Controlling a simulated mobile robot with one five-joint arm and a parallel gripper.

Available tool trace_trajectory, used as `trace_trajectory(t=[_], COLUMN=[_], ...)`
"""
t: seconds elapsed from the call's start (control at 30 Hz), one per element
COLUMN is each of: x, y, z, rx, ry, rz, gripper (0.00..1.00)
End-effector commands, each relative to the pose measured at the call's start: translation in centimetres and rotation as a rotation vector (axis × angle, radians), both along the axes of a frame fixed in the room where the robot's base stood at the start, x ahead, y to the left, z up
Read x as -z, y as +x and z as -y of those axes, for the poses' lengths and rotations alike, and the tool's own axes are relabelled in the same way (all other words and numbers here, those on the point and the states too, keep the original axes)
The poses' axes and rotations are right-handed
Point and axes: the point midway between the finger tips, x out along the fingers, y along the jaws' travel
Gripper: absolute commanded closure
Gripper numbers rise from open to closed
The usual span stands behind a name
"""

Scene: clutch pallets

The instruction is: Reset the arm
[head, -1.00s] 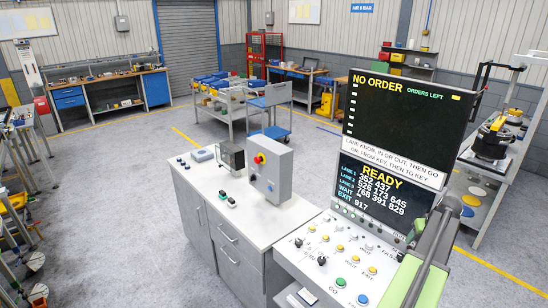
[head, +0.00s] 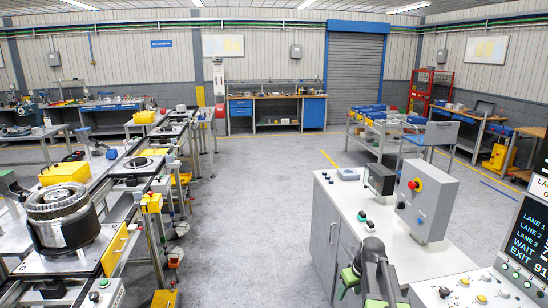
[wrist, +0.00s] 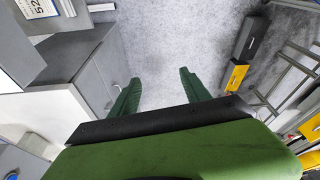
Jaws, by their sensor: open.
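My gripper (wrist: 158,98) shows in the wrist view as two green fingers spread apart, with only grey floor between them. It is open and empty. In the head view my arm is at the bottom, right of centre, in front of the grey cabinet (head: 343,225); the fingers cannot be made out clearly there. In the wrist view the cabinet (wrist: 92,88) is to the left of the fingers.
A control box (head: 428,207) with a red button stands on the cabinet. The display panel (head: 530,235) is at the right edge. A conveyor line with a round metal clutch part (head: 62,217) runs along the left. Grey floor (head: 250,215) lies clear between them.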

Motion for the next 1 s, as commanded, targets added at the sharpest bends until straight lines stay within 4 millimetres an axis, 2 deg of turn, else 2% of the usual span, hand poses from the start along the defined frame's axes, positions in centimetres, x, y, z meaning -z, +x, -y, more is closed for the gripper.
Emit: trace_trajectory(t=[0.03, 0.1, 0.2, 0.27, 0.3, 0.4, 0.57, 1.0], x=[1.9, 3.2, 4.6, 5.3, 5.4, 4.9, 4.9, 4.9], y=[-0.8, -2.2, -4.9, -7.2, -9.0, -12.0, -12.2, -12.1], z=[-4.5, -9.5, -15.2, -17.5, -18.0, -16.6, -16.3, -16.3], rx=[-0.041, -0.076, -0.094, -0.076, -0.035, 0.124, 0.231, 0.235], ry=[-0.001, -0.005, -0.018, -0.028, -0.037, -0.054, -0.051, -0.049], rz=[-0.019, -0.052, -0.101, -0.137, -0.165, -0.23, -0.259, -0.259], gripper=[0.45, 0.45, 0.45, 0.45, 0.45, 0.45, 0.45, 0.45])
